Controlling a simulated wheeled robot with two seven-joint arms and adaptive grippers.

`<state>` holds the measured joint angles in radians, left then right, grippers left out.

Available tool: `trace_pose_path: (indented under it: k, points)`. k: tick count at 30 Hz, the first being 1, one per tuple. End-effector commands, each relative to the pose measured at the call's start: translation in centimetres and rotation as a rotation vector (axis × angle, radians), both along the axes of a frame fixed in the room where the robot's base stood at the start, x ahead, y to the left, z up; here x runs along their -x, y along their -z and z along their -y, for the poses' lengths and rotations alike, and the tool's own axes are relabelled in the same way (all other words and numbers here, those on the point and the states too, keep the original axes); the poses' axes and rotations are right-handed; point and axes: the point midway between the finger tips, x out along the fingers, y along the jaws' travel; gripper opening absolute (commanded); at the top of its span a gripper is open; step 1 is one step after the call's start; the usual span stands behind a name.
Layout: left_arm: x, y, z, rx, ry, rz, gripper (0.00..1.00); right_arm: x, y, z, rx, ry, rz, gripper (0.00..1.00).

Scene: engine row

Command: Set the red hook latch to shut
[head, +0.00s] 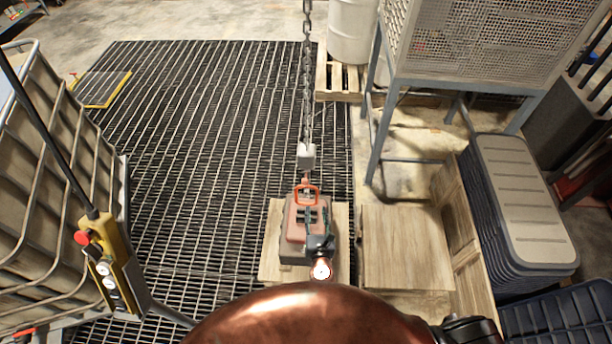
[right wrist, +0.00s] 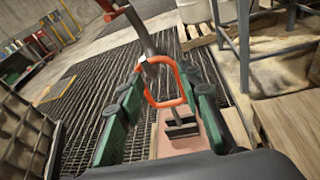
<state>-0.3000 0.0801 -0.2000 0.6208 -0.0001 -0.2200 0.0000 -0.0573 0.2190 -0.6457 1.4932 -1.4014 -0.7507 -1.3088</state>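A chain (head: 307,75) hangs down to a grey block (head: 306,157). Below it an orange-red loop (head: 306,187) stands over a pinkish-red load (head: 294,222). The right wrist view shows the orange-red loop (right wrist: 148,88) around a grey shank, with a short red piece (right wrist: 115,11) higher up. I cannot tell which red part is the latch, or how it is set. My right gripper (head: 321,238) is over the load, just below the loop in the picture. Its green fingers (right wrist: 162,118) are apart, with the loop showing between them; contact is unclear. My left gripper is not in view.
The load rests on a wooden board (head: 269,258) on floor grating (head: 200,150). A yellow pendant control (head: 118,260) and a caged tank (head: 60,200) are at left. A wooden crate (head: 405,245), stacked grey lids (head: 520,195) and a mesh cabinet (head: 490,40) are at right.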

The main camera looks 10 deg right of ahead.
Motion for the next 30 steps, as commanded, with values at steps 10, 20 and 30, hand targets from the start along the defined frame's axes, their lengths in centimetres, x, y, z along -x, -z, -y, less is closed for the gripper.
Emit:
trace_pose_path:
  k: [10, 20, 30]
  points:
    - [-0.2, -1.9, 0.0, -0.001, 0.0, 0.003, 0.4, -0.5, -11.0, -3.5, 0.247, -0.064, 0.184, 0.33]
    - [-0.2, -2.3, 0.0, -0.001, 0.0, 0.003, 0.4, -5.4, -10.9, -2.9, 0.244, -0.063, 0.181, 0.33]
    - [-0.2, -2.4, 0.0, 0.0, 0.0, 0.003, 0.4, -7.7, -10.8, -2.6, 0.241, -0.064, 0.179, 0.33]
